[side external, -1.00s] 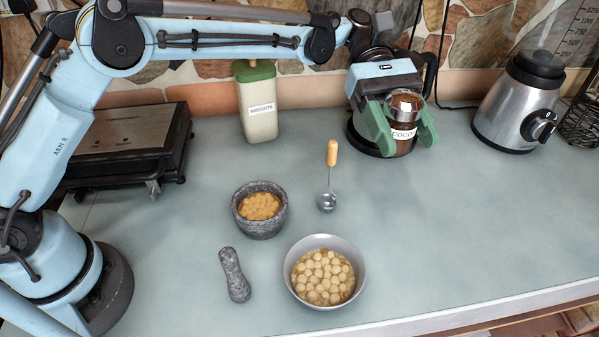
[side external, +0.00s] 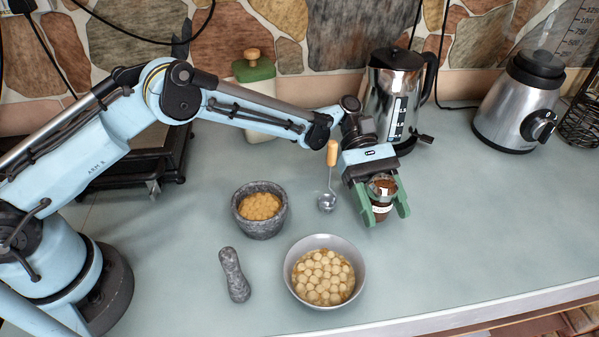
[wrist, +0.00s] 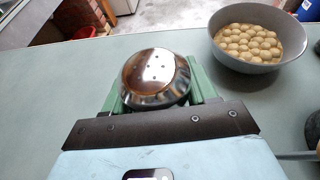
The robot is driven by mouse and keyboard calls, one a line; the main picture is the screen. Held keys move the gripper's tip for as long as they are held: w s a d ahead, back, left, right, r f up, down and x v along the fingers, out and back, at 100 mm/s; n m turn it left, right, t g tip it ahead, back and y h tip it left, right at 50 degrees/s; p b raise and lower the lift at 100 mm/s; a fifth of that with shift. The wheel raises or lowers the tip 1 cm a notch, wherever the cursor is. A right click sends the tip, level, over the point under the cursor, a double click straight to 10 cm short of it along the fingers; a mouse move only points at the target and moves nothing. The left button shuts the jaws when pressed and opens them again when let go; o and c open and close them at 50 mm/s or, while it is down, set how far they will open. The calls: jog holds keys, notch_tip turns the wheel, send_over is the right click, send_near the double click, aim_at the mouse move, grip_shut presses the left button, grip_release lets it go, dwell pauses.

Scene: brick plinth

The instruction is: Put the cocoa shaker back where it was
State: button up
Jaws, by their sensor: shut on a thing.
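The cocoa shaker (side external: 381,194) is a small clear jar of brown powder with a metal top and a white label. My gripper (side external: 382,205) is shut on it, with a green finger on each side. The shaker looks roughly upright, right of the bowl and spoon, low at the counter. I cannot tell whether its base touches the surface. In the wrist view the shaker's shiny perforated lid (wrist: 156,78) sits between the green fingers (wrist: 158,92); its body is hidden below the lid.
A grey bowl of pale balls (side external: 290,270) is left of the shaker. A metal kettle (side external: 395,85) and a blender (side external: 515,110) are behind. The counter to the right is clear.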

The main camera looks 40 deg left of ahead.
jog(key=shift+f, duration=1.05)
jog(key=o, duration=1.1)
jog(key=shift+f, duration=0.15)
jog(key=shift+r, duration=0.2)
jog(key=v, duration=0.7)
jog(key=shift+w+a+r, duration=0.1)
jog(key=shift+a, duration=0.1)
jog(key=shift+r, duration=0.1)
